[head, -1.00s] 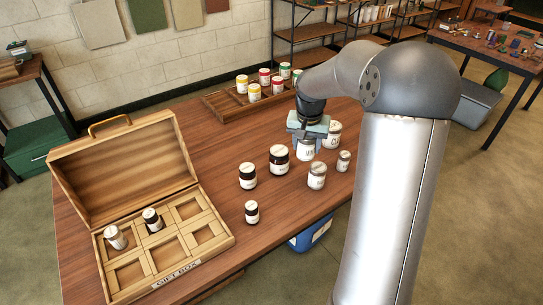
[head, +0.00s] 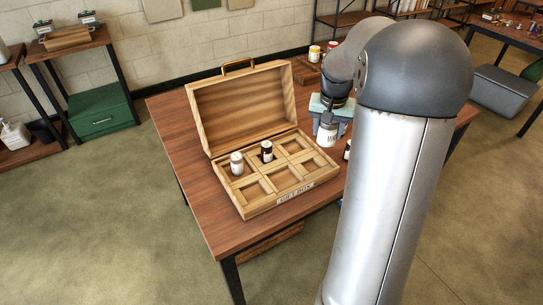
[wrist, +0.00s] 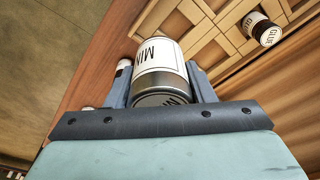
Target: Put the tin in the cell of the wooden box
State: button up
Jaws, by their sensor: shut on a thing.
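My gripper (head: 329,114) is shut on a pale tin (head: 326,135) with a white label. In the wrist view the tin (wrist: 161,70) lies between the fingers, and its label reads "MIN" with the rest out of sight. The wooden box (head: 295,194), marked "GIFT BOX", stands open on the table. A white container (head: 237,163) stands in its back left cell and a dark jar (head: 267,151) in its back middle cell. The other cells look empty. The tin is to the right of the box in the head view, apart from the jars in it.
The raised box lid (head: 243,107) stands behind the cells. A dark jar (head: 347,151) shows beside my arm, which hides much of the right table. Red- and yellow-lidded tins (head: 314,53) stand at the back. Bare table (head: 187,155) lies left of the box.

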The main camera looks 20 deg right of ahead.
jog(key=w+a+f, duration=0.1)
jog(key=w+f, duration=0.2)
jog(key=w, duration=0.1)
jog(key=w+a+f+p, duration=0.1)
jog(key=w+f, duration=0.2)
jog(key=w, duration=0.1)
jog(key=w+a+f+p, duration=0.1)
jog(key=w+f, duration=0.2)
jog(key=w, duration=0.1)
jog(key=shift+w+a, duration=0.2)
jog(key=shift+w, duration=0.15)
jog(key=shift+w+a+f, duration=0.1)
jog(key=shift+w+f, duration=0.2)
jog(key=shift+f, duration=0.1)
jog(key=shift+f+p, duration=0.65)
jog(key=shift+f, duration=0.95)
jog(key=shift+f, duration=0.2)
jog(key=o, duration=1)
jog(key=shift+o, duration=0.2)
jog(key=shift+r, duration=0.15)
